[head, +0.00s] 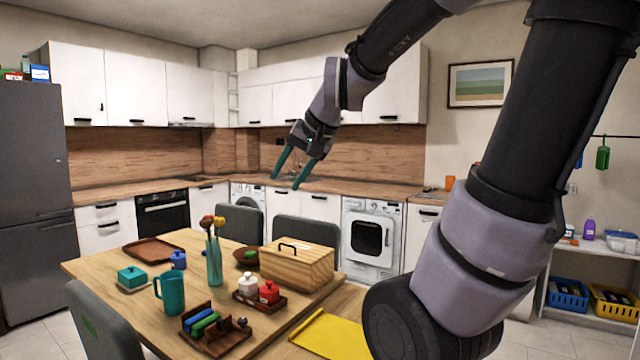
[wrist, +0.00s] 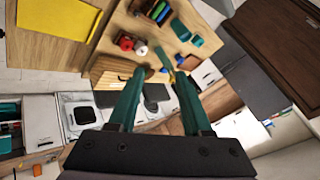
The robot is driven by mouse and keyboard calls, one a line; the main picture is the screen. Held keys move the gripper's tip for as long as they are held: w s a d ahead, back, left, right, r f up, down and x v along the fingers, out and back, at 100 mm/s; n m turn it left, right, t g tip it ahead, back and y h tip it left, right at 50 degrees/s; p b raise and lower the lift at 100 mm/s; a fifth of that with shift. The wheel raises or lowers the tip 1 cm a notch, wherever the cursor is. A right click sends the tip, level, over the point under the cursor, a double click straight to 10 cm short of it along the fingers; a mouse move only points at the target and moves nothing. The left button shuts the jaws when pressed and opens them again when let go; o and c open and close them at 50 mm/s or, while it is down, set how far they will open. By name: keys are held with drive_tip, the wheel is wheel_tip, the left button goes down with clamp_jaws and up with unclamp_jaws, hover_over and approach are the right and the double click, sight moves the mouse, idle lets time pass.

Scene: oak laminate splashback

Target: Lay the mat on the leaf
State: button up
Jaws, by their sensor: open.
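The yellow mat (head: 335,337) lies on the wooden leaf (head: 336,300) at the table's right end. In the head view my arm covers its right part. In the wrist view the mat (wrist: 58,17) is cut off at the top, with a narrow raised-looking strip along one edge. Bare leaf wood (wrist: 60,54) shows beside it. My gripper (head: 286,183) is open and empty, high above and beyond the table, well apart from the mat. Its two green fingers also show in the wrist view (wrist: 160,75), with nothing between them.
The table holds a wooden box (head: 297,265), a tray with red and white jars (head: 259,293), a dark rack (head: 215,335), a teal mug (head: 170,291), a vase (head: 214,262) and a brown tray (head: 153,251). Grey chairs (head: 306,232) stand around it. The air around my gripper is clear.

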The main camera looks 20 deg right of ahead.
drive_tip(key=s+d+h, duration=0.1)
drive_tip(key=s+d, duration=0.1)
drive_tip(key=s, duration=0.8)
drive_tip(key=shift+s+d+f+n+g, duration=0.2)
drive_tip(key=shift+s+d+n+g, duration=0.1)
drive_tip(key=shift+s+n+g, duration=0.1)
drive_tip(key=shift+w, duration=0.1)
idle(0.3)
